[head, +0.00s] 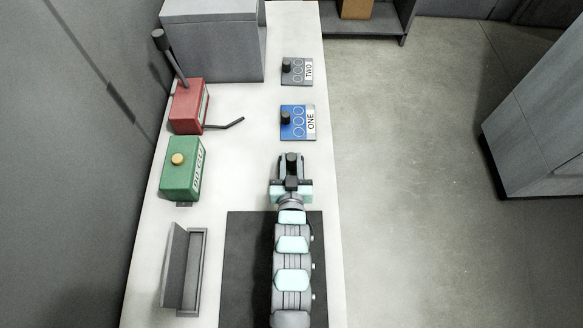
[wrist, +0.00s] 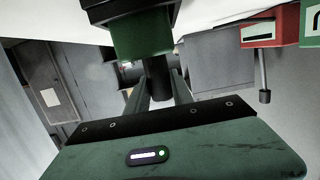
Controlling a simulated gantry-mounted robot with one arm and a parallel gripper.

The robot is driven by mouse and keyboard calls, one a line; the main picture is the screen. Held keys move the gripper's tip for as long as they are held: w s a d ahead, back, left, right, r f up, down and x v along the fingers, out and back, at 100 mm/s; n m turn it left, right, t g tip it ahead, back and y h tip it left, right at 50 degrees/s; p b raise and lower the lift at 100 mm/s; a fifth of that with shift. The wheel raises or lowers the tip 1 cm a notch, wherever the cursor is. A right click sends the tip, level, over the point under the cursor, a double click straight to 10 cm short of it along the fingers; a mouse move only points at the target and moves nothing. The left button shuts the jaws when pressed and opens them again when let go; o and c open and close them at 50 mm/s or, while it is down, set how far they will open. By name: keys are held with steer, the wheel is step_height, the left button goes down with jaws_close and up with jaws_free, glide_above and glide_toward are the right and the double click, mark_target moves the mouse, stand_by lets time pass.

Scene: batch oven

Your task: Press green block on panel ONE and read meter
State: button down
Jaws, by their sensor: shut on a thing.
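My gripper (head: 291,168) is over the bench, just in front of the blue panel ONE (head: 298,128). Its fingers (wrist: 160,92) are shut on the black handle (wrist: 157,80) of the green block (wrist: 143,36). The block has a dark plate on its far end in the wrist view. In the head view only the round dark handle top (head: 291,158) shows; the block is hidden below. Panel ONE carries outlined rings and a black knob (head: 286,118). A red box (head: 187,106) with a pale window (wrist: 258,31) may be the meter; no reading is legible.
Grey panel TWO (head: 298,76) lies beyond panel ONE. A green box (head: 178,186) with a yellow knob and the red box's levers stand left. A grey cabinet (head: 213,45) is at the back left. An open tray (head: 190,285) and a dark mat (head: 245,265) are nearer. Bench around panel ONE is clear.

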steer(key=shift+r+p, duration=1.3)
steer(key=shift+r, duration=3)
